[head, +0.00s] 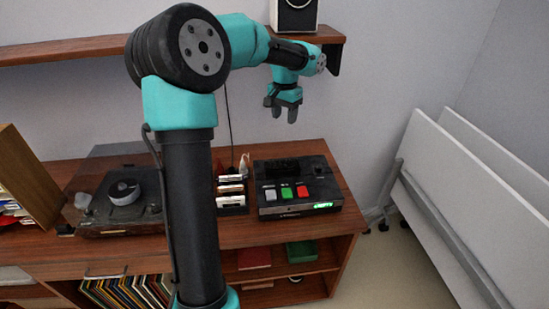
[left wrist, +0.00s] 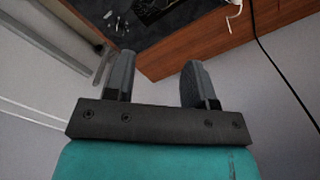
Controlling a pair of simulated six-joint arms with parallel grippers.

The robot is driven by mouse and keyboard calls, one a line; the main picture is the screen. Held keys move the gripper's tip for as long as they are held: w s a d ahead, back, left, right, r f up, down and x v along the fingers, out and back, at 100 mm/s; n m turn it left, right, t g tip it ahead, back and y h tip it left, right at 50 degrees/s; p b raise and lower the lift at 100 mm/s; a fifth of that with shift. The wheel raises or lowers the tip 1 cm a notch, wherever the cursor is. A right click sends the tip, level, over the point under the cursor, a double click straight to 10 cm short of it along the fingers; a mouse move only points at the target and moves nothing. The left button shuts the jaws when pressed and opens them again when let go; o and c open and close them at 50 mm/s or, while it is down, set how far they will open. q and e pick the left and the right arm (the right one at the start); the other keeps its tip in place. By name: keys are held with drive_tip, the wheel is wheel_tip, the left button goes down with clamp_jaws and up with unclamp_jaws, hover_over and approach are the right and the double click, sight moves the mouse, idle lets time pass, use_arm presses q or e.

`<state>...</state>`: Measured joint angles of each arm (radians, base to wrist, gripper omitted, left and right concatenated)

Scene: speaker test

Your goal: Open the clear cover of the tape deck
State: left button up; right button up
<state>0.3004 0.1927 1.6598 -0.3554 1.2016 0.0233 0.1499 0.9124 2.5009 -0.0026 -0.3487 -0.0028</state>
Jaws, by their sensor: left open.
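The tape deck (head: 291,202) is a black box on the right part of the wooden cabinet top. White, green and red buttons and a lit green display show on it. A dark well lies at its back; its clear cover cannot be made out, so I cannot tell how it stands. My left gripper (head: 284,111) is open and empty, apart from the deck and higher than it in the picture. In the left wrist view, the two fingers of the left gripper (left wrist: 158,82) are spread with nothing between them. My right gripper is not in view.
A turntable (head: 125,192) with a tinted lid is at the left, partly behind my arm. A rack of cassettes (head: 231,192) stands next to the deck. A shelf (head: 88,48) with a speaker (head: 294,14) is above. White panels (head: 455,190) lean at the right.

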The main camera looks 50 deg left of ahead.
sight(283, 159)
use_arm(q)
drive_tip(key=shift+r, duration=0.1)
idle(0.3)
wheel_tip(283, 159, down, 18)
drive_tip(key=shift+r, duration=0.25)
idle(0.4)
drive_tip(key=shift+c, duration=0.4)
clamp_jaws()
